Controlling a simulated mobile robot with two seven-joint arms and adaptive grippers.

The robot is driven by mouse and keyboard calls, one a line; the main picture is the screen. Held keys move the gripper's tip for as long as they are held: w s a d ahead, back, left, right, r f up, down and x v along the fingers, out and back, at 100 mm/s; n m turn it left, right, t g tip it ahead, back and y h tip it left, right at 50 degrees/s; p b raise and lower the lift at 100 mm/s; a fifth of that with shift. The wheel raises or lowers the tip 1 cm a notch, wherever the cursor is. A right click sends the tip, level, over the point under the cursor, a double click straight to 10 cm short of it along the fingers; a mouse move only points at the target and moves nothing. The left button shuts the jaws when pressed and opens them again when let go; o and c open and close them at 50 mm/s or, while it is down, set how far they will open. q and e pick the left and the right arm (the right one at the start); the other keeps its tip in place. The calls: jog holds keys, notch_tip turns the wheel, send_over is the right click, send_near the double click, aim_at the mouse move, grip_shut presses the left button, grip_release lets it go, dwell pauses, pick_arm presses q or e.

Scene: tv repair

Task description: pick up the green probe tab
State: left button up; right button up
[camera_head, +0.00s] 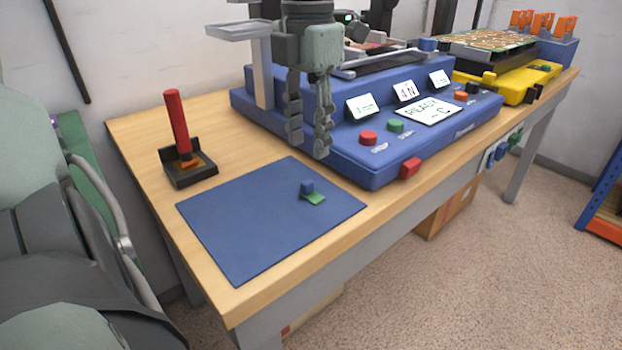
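The green probe tab (315,199) lies flat on the blue mat (250,222), towards its right side. A small blue block (307,187) stands on or against the tab and hides part of it. My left gripper (308,148) points down from the top of the view, in front of the blue test station. Its two fingers are apart with nothing between them. In the picture its fingertips are above the tab and clear of it. My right gripper is not in view.
The blue test station (345,172) with buttons and small signs stands just behind the mat. A red-handled tool (178,122) stands upright in a black holder (190,178) on the left. A yellow unit (515,88) is farther right. The mat is otherwise bare.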

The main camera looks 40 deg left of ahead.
aim_at(307, 182)
pick_arm(q)
notch_tip(307, 182, down, 8)
jog(key=shift+s+r, duration=0.15)
jog(key=shift+r, duration=0.1)
grip_shut()
dwell(0.3)
